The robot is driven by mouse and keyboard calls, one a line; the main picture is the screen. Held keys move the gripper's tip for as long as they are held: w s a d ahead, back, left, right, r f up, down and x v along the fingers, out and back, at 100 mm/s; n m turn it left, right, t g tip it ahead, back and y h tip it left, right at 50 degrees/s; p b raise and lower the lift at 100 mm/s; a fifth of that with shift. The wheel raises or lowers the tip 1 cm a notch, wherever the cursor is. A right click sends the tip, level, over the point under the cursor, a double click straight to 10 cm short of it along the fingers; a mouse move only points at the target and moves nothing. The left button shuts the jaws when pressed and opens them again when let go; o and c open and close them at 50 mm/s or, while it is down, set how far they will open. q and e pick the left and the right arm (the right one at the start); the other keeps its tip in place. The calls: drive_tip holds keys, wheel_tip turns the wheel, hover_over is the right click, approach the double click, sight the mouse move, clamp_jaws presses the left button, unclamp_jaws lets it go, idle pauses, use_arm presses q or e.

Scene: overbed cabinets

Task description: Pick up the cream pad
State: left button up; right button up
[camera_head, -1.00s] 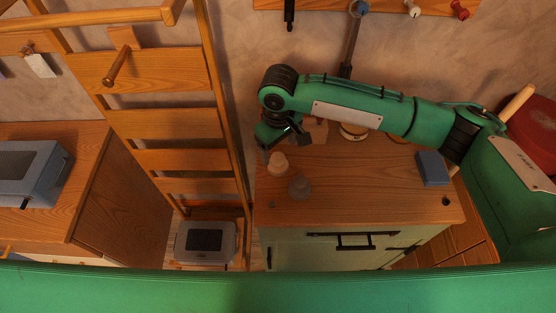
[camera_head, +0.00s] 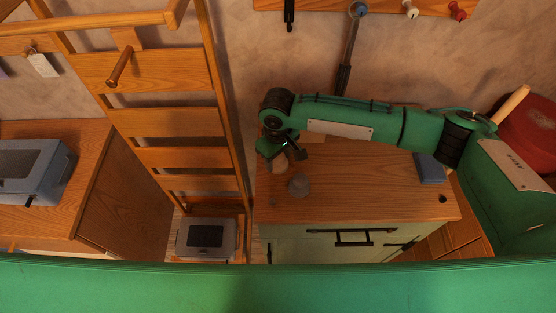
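A small cream-tan piece (camera_head: 280,165), which looks like the cream pad, stands near the left edge of the wooden cabinet top (camera_head: 370,185). My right gripper (camera_head: 284,155) is right over it, with its dark fingers apart, and hides its upper part. Contact between fingers and pad cannot be told. A grey rounded piece (camera_head: 299,185) sits just in front and to the right of the pad. My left gripper is not in view.
A blue block (camera_head: 430,168) lies at the right of the top. A wooden ladder (camera_head: 180,122) stands close on the left. The front middle of the top is clear.

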drive_tip(key=shift+r, duration=0.15)
drive_tip(key=shift+r, duration=0.25)
wheel_tip(320, 180, up, 19)
drive_tip(key=b, duration=0.3)
drive_tip(key=shift+r, duration=0.15)
drive_tip(key=shift+o, duration=1.1)
drive_tip(key=shift+c, duration=0.8)
